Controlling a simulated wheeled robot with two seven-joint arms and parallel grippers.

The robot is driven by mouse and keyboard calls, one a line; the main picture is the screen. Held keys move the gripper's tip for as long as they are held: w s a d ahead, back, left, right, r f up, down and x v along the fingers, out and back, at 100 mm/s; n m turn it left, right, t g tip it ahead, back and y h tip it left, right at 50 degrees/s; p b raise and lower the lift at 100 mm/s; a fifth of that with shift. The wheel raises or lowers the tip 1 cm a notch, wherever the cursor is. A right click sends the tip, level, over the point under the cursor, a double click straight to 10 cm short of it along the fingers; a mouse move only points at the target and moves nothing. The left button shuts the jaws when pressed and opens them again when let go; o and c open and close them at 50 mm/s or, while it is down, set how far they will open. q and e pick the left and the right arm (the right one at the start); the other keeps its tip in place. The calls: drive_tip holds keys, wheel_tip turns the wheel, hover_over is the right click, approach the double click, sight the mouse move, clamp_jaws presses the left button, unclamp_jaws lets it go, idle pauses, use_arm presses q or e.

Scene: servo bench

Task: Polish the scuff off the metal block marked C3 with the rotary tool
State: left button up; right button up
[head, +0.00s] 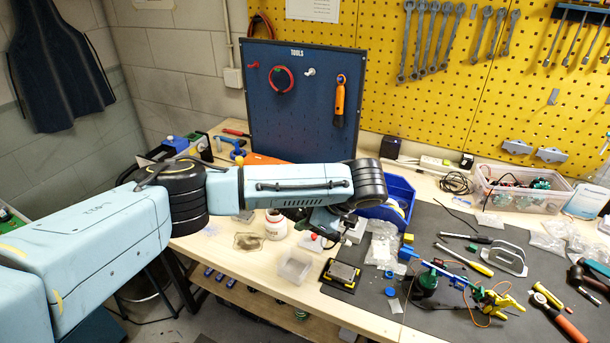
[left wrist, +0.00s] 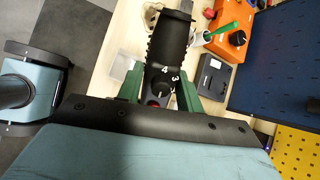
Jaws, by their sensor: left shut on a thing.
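My left gripper (left wrist: 160,88) is shut on the rotary tool (left wrist: 168,45), a black ribbed cylinder with a numbered dial end, held between green fingers. In the head view the left gripper (head: 322,222) hangs below the end of my arm, over the bench, and the tool is mostly hidden there. A grey metal block (head: 343,272) lies on a black pad with yellow corners, in front of and below the gripper, apart from it. I cannot read a C3 mark or see a scuff at this size. My right gripper is not in view.
A clear tray (head: 295,266) and a white jar (head: 275,225) stand left of the block. A blue bin (head: 399,190) is behind it. A coloured servo arm (head: 450,283) and several hand tools lie on the dark mat (head: 450,226) at right.

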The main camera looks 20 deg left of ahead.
use_arm(q)
drive_tip(key=shift+w+r+m+t+p, duration=0.15)
drive_tip(key=shift+r+m+t+p, duration=0.5)
drive_tip(key=shift+m+t, duration=0.4)
drive_tip(key=r+m+t+p, duration=0.4)
drive_tip(key=r+t+p, duration=0.1)
drive_tip(key=shift+w+a+r+m+y, duration=0.1)
drive_tip(key=shift+a+r+m+y, duration=0.05)
drive_tip(key=shift+a+m+y, duration=0.2)
drive_tip(key=shift+r+t, duration=0.3)
drive_tip(key=shift+t, duration=0.25)
wheel_tip(320, 180, down, 4)
drive_tip(key=b, duration=0.3)
drive_tip(key=shift+f, duration=0.25)
drive_tip(key=shift+f+b, duration=0.2)
drive_tip(key=shift+b, duration=0.4)
drive_tip(key=shift+f, duration=0.1)
